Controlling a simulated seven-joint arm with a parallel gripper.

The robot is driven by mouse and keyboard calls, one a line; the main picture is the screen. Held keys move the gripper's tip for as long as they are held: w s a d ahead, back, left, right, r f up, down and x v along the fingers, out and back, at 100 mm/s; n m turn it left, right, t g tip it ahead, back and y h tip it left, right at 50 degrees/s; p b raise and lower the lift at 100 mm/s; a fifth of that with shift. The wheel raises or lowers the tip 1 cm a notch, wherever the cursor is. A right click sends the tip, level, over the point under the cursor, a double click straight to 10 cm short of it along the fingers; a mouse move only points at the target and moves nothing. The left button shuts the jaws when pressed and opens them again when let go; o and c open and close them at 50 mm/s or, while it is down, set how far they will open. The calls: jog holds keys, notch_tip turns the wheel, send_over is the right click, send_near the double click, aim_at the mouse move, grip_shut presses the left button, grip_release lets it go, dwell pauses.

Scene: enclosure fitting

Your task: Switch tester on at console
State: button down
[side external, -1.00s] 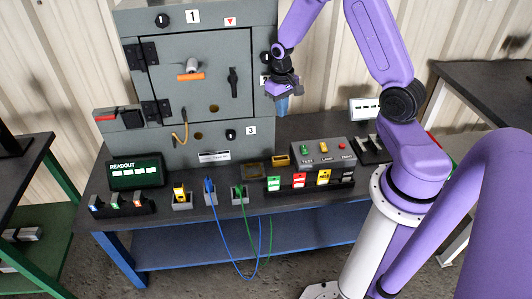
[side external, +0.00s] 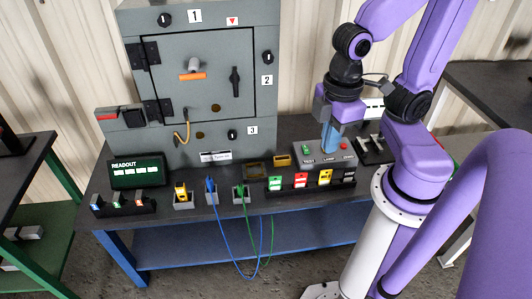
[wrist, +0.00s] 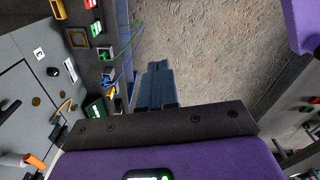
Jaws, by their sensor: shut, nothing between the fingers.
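The console (side external: 308,158) is a grey box with a sloped top at the right part of the bench. Its green button (side external: 307,149) and red button (side external: 343,145) show, while the middle button is hidden behind my fingers. My gripper (side external: 328,150) is shut and empty, its blue fingers pointing down across the console in the side view. I cannot tell whether the fingertips touch it or hang in front. In the wrist view the shut fingers (wrist: 157,75) show against the concrete floor beside the bench. The readout (side external: 136,172) is a dark green screen with pale blocks.
The grey enclosure (side external: 215,60) with its door stands at the back of the bench. Green, red, yellow and black tags (side external: 301,180) stand in a rack before the console. Blue and green cables (side external: 232,255) hang over the front edge. A white-faced device (side external: 374,107) stands behind right.

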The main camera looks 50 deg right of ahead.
jog(key=shift+s+d+r+n, duration=0.15)
jog(key=shift+s+n, duration=0.25)
jog(key=shift+s, duration=0.4)
jog(key=shift+w, duration=0.1)
jog(key=w+d+f+m, duration=0.3)
jog(key=w+m, duration=0.4)
jog(key=w+d+f+m, duration=0.3)
jog(key=w+m, duration=0.4)
jog(key=w+d+f+m, duration=0.3)
jog(key=w+m, duration=0.4)
jog(key=d+f+m, duration=0.6)
jog(key=d+m, duration=0.3)
jog(key=d, duration=0.3)
jog(key=d+f+m, duration=0.7)
jog(key=d+m, duration=0.2)
jog(key=d, duration=0.2)
jog(key=shift+w+d+m, duration=0.3)
jog(key=shift+w+d, duration=0.05)
jog(key=shift+w, duration=0.1)
